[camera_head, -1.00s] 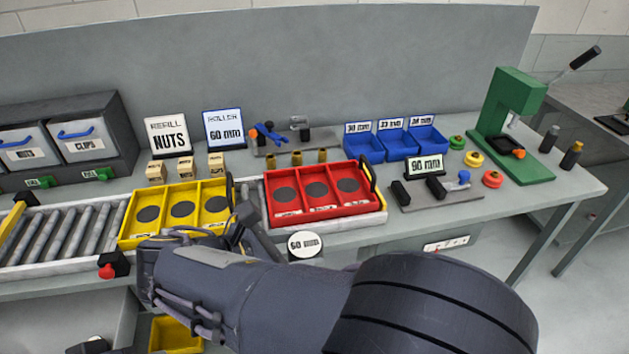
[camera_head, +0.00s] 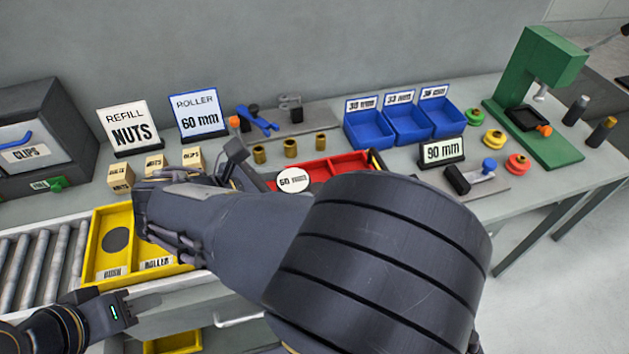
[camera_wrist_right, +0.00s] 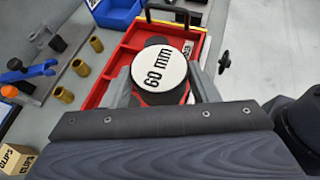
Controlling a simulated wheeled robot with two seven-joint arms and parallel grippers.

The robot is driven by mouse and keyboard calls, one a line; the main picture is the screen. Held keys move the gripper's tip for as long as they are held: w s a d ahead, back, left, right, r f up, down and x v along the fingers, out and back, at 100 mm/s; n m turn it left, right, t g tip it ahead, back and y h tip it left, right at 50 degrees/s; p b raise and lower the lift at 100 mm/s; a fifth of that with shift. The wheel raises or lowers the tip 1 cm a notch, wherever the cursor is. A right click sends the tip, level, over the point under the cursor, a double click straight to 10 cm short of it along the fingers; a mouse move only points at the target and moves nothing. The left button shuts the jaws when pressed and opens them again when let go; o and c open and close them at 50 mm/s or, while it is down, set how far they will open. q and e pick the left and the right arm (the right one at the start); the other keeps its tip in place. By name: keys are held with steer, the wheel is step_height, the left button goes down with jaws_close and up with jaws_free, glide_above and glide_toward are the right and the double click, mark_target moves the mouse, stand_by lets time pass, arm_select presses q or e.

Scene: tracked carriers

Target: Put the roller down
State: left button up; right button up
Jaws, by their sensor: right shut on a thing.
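My right gripper (camera_wrist_right: 161,88) is shut on a roller with a white round face marked 60 mm (camera_wrist_right: 160,67), which also shows in the head view (camera_head: 293,180). The roller appears over the red three-compartment carrier (camera_wrist_right: 124,47); I cannot tell whether it touches it. In the head view my right arm hides much of the red carrier (camera_head: 340,162) and part of the yellow carrier (camera_head: 88,262). A "ROLLER 60 mm" sign (camera_head: 199,114) stands behind.
Brass bushings (camera_head: 290,148) and a fixture with a blue lever (camera_head: 262,122) stand behind the red carrier. Blue bins (camera_head: 370,130), a 90 mm sign (camera_head: 442,152) and a green press (camera_head: 540,90) are to the right. Wooden blocks (camera_head: 121,178) stand behind the yellow carrier.

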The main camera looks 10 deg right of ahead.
mark_target(305, 173)
steer(key=w+d+f, duration=0.2)
steer(key=w+d, duration=0.1)
steer(key=w+d+f, duration=0.1)
steer(key=w, duration=0.1)
steer(key=shift+d+f, duration=0.15)
steer(key=shift+d, duration=0.1)
steer(key=w+f, duration=0.1)
steer(key=w+d+f, duration=0.1)
steer(key=f, duration=0.1)
steer(key=w+d+f, duration=0.1)
steer(key=shift+d+f, duration=0.2)
steer(key=shift+f, duration=0.15)
steer(key=shift+w+d+f, duration=0.1)
steer(key=shift+f, duration=0.85)
steer(key=shift+w+d+f, duration=0.1)
steer(key=shift+f, duration=0.8)
steer(key=shift+f, duration=0.15)
steer(key=o, duration=1.2)
